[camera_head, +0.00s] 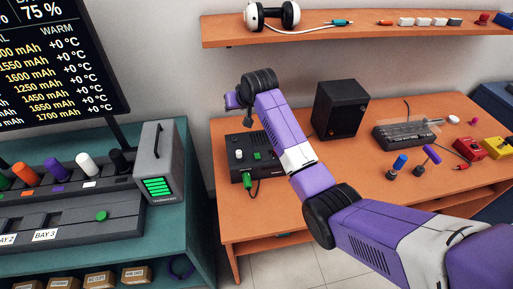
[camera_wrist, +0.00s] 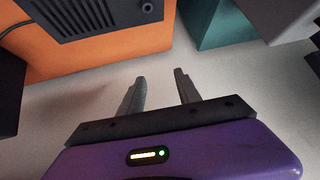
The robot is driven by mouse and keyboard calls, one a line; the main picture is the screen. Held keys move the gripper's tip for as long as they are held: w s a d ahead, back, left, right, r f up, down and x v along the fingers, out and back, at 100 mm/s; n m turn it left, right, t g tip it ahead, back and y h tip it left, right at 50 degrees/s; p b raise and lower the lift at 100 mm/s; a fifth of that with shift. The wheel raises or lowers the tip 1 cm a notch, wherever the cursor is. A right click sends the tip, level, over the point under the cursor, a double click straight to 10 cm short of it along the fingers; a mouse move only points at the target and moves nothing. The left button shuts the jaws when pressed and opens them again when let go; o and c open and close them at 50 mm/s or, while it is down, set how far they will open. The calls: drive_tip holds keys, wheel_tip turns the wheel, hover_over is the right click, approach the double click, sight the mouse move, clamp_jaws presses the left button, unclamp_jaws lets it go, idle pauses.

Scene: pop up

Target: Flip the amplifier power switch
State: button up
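The amplifier (camera_head: 247,150) is a low dark box on the orange desk, with small white and green parts on it and a green plug (camera_head: 247,178) at its front. I cannot tell which part is the power switch. In the wrist view a dark vented box (camera_wrist: 95,15), likely the amplifier, shows at the top left, with no switch visible. My gripper (camera_wrist: 160,78) is open and empty, its two fingers apart over pale background. In the head view it is above the amplifier's back edge, small and partly hidden by my wrist.
A black speaker (camera_head: 339,108) stands right of the amplifier. A keyboard-like device (camera_head: 408,135) and several loose tools lie farther right. A shelf (camera_head: 370,36) with headphones (camera_head: 272,16) hangs above. A teal bench (camera_head: 187,235) with a grey charger (camera_head: 160,165) stands at left.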

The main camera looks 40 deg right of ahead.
drive_tip(key=s+d+g, duration=0.2)
drive_tip(key=g, duration=0.1)
drive_tip(key=m+g+y, duration=0.1)
drive_tip(key=g+y, duration=0.2)
drive_tip(key=g, duration=0.2)
approach(257, 154)
drive_tip(key=shift+w+a+f+p, duration=0.1)
drive_tip(key=shift+f+p, duration=0.05)
drive_tip(key=shift+f, duration=1.75)
drive_tip(key=shift+w+f+p, duration=0.1)
drive_tip(key=shift+f+p, duration=0.05)
drive_tip(key=shift+f, duration=1.75)
clamp_jaws()
